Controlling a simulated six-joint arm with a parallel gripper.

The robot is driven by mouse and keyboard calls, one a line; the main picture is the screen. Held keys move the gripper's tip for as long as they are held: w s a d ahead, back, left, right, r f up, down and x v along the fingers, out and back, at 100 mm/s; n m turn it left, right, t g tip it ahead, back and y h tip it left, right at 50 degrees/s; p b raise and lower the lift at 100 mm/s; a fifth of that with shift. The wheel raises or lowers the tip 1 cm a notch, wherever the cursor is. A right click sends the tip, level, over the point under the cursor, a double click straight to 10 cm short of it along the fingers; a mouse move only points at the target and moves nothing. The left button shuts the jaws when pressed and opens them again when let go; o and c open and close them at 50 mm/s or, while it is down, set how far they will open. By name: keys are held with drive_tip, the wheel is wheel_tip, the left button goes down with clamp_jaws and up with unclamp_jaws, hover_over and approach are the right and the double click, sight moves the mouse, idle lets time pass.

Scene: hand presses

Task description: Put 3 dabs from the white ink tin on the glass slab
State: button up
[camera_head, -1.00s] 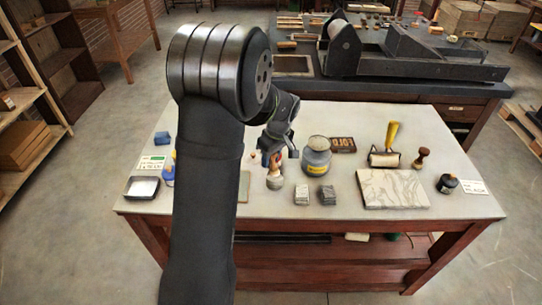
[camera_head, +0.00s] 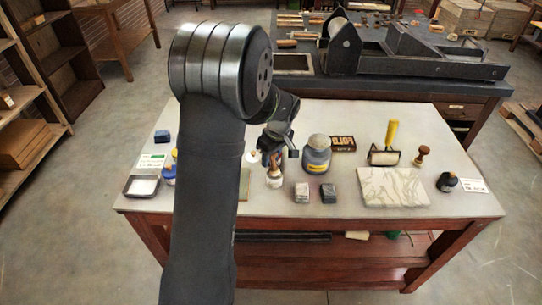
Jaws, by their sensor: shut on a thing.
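My gripper (camera_head: 273,157) is over the middle of the table, seen from behind and partly hidden by my own arm. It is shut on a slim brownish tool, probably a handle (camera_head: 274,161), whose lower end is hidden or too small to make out. Directly below is a small round pale container (camera_head: 274,181), perhaps the white ink tin; I cannot tell whether the tool touches it. A pale slab with grey marble-like veins (camera_head: 394,188) lies flat at the right. A greenish flat piece (camera_head: 243,186) is mostly hidden behind my arm; I cannot tell which is the glass slab.
A black tray (camera_head: 130,192) lies left.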

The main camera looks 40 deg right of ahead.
drive_tip(key=shift+f, duration=0.45)
idle(1.1)
drive_tip(key=shift+r, duration=0.1)
drive_tip(key=shift+r, duration=3.5)
